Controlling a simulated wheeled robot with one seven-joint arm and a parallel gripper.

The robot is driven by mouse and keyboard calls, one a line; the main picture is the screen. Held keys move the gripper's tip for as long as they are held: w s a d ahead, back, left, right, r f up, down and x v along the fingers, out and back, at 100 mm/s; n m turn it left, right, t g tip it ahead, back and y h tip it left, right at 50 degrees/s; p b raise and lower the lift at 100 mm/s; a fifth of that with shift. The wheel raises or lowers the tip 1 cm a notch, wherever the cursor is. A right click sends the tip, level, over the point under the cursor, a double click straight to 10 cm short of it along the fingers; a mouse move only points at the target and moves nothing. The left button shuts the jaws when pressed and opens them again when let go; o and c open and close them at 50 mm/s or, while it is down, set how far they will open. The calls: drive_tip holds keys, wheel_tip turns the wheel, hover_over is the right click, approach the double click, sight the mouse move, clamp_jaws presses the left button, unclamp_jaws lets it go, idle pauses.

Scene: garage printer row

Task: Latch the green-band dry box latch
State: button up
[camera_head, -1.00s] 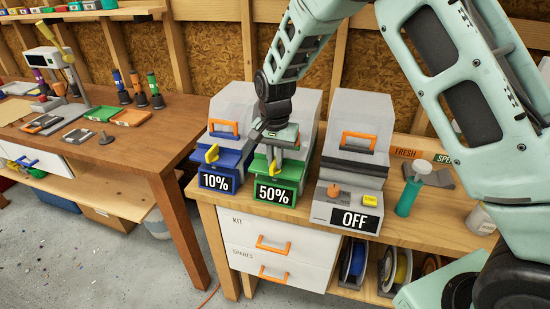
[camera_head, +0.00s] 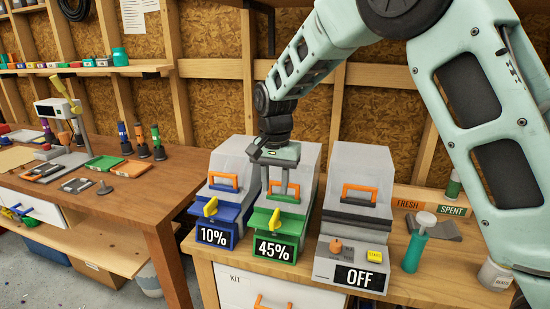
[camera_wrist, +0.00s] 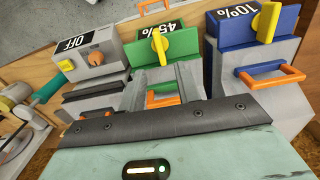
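The green-band dry box (camera_head: 268,239) stands between two other units, its display reading 45%. Its yellow latch (camera_head: 273,218) sits on the front of the green band, standing nearly upright in the wrist view (camera_wrist: 159,44). Its orange handle (camera_head: 285,190) is above the band, partly hidden behind my fingers. The lid appears down. My gripper (camera_head: 283,192) is above and behind the latch, in front of the lid. In the wrist view its grey fingers (camera_wrist: 165,92) are apart, with green band and orange handle visible between them. The fingers look clear of the latch.
The blue-band dry box (camera_head: 217,234), reading 10%, stands close on the left with its own yellow latch. A grey dryer marked OFF (camera_head: 335,263) stands on the right. A green bottle (camera_head: 416,248) is further right. A brown bench (camera_head: 110,207) lies left.

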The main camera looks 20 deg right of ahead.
wheel_tip(320, 180, up, 8)
drive_tip(key=shift+r+b, duration=0.2)
drive_tip(key=shift+b, duration=0.15)
